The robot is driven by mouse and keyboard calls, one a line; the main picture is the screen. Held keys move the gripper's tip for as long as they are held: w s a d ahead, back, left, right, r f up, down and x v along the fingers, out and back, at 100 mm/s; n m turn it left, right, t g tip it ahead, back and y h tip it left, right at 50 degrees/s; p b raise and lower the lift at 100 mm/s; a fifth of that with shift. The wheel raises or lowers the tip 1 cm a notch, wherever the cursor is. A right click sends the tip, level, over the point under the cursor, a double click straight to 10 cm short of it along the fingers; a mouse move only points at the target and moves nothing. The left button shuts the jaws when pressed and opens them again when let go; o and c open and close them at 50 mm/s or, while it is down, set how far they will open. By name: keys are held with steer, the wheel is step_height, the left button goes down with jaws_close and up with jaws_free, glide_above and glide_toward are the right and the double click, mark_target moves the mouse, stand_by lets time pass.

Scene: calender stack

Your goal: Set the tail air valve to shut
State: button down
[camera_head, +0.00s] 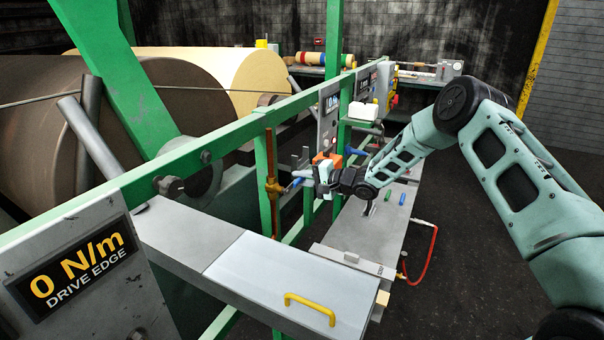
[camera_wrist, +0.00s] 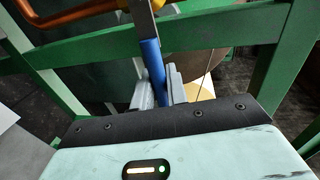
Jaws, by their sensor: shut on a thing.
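The valve stands on an upright copper-coloured pipe (camera_head: 270,165) beside the green frame. The pipe also shows as an orange bend at the top left of the wrist view (camera_wrist: 70,20). Its blue lever (camera_head: 292,185) reaches from the pipe toward my gripper (camera_head: 308,177). In the wrist view the blue lever (camera_wrist: 152,60) runs down between the two grey fingers of my gripper (camera_wrist: 158,90), which is shut on it. The lever's inner end meets a grey metal part at the top of that view. The fingers hide the lever's outer end.
A green rail (camera_head: 230,135) runs along the machine beside large rolls (camera_head: 120,120). A grey cover with a yellow handle (camera_head: 310,305) lies in front. An orange block (camera_head: 326,158) sits close behind my gripper. A grey bench (camera_head: 375,225) and red hose (camera_head: 432,250) are right.

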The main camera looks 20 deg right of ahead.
steer(key=shift+f+m, duration=0.3)
steer(key=shift+f, duration=0.05)
stand_by(0.3)
steer(key=c, duration=1.4)
jaws_free()
steer(key=shift+c, duration=0.2)
steer(key=shift+d, duration=0.15)
steer(key=b+v, duration=0.5)
steer(key=v, duration=1.2)
steer(key=shift+d+r, duration=0.15)
